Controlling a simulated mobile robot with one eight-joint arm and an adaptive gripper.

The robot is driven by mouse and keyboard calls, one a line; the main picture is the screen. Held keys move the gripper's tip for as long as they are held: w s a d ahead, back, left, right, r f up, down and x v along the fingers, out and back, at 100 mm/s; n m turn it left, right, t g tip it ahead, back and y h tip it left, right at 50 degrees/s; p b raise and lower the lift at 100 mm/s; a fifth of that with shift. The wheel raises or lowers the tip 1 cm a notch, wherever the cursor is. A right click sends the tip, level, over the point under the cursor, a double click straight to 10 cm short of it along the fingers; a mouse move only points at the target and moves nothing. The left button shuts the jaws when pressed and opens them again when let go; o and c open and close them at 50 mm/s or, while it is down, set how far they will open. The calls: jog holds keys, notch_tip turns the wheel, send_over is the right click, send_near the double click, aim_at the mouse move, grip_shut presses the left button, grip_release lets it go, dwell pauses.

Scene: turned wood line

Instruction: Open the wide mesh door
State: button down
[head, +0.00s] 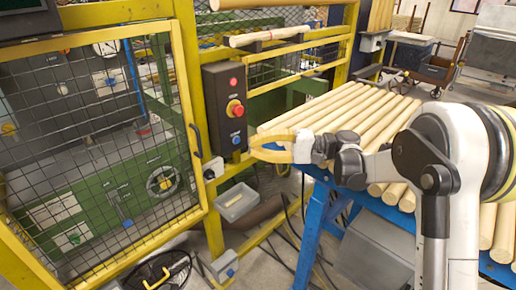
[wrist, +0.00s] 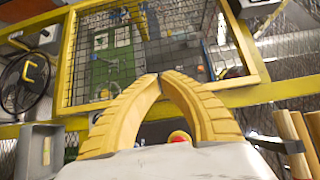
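The wide mesh door (head: 105,239) has a yellow frame and black wire mesh and fills the left of the head view. It looks shut, its right edge close beside a yellow post. A black handle (head: 196,140) is on that right edge. A mesh panel in a yellow frame also shows in the wrist view (wrist: 110,45); I cannot tell for sure that it is the same door. My gripper (head: 252,148) has yellow curved fingers, to the right of the handle and apart from it. In the wrist view its fingertips (wrist: 160,76) meet with nothing between them.
A black control box (head: 226,105) with red and blue buttons is mounted between the door and my gripper. A rack of round wooden bars (head: 350,110) lies beside and below my arm on a blue stand (head: 313,225). A grey bin (head: 236,203) sits low beneath my gripper.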

jog(key=s+a+b, duration=0.3)
jog(key=s+a, duration=0.1)
jog(key=a, duration=0.2)
jog(key=shift+s+a, duration=0.15)
jog(key=shift+a, duration=0.05)
dwell(0.4)
dwell(1.3)
